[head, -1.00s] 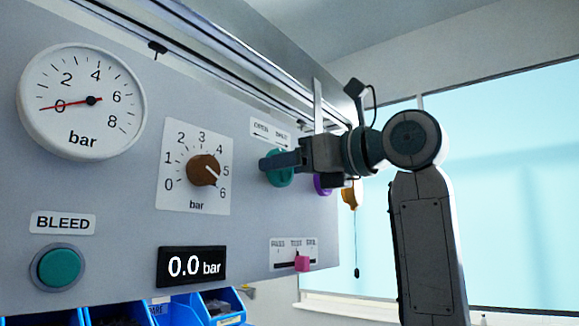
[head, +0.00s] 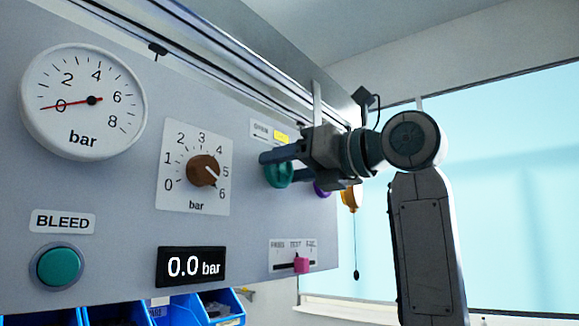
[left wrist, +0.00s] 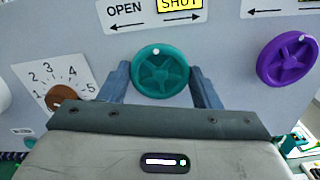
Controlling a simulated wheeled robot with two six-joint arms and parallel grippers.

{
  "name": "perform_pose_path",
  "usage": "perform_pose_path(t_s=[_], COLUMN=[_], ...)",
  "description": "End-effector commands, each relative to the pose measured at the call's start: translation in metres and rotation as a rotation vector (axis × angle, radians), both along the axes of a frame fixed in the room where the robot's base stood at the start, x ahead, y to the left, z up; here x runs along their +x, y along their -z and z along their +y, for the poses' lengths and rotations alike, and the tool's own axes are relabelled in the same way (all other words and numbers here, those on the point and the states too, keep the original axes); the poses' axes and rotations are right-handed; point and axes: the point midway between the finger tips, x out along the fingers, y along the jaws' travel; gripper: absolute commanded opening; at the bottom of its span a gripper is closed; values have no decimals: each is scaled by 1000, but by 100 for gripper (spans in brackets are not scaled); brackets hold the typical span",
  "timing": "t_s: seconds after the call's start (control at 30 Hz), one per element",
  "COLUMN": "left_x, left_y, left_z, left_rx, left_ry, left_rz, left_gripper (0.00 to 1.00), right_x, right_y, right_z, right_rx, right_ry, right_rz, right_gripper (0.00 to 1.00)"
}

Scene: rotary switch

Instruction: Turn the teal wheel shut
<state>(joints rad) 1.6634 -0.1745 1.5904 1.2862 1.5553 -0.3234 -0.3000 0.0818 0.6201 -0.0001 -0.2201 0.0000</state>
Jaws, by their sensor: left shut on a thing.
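The teal wheel (head: 277,174) is on the grey panel, partly hidden by my left gripper in the head view. My left gripper (head: 272,167) is shut on it. In the left wrist view the teal wheel (left wrist: 160,73) shows whole, with one finger at its left rim and the other at its right rim. My right gripper is not in view.
A purple wheel (left wrist: 287,61) is right of the teal one. A brown selector knob (head: 204,170) is left of it. The dial gauge (head: 82,103) points to 0 and the display (head: 191,267) reads 0.0 bar. A pink slider (head: 301,265) is below.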

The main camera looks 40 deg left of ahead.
Motion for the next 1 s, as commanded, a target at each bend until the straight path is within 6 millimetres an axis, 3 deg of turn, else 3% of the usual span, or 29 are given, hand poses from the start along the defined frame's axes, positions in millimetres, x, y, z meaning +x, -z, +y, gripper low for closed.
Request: perform_pose_path(t_s=[0.1,0.13,0.23,0.63,1.0], left_x=[0,0,0,2,9], left_y=[2,2,2,2,3], left_z=[0,0,0,-10,-80], left_rx=[-5,-5,-4,0,-1], left_ry=[-1,-1,-1,2,3], left_rz=[0,0,1,0,1], left_gripper=[34,61,79,79,79], right_x=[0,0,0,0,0], right_y=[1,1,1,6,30], right_z=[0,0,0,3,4], right_rx=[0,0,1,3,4], right_ry=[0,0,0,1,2], right_rz=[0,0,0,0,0], right_gripper=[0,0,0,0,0])
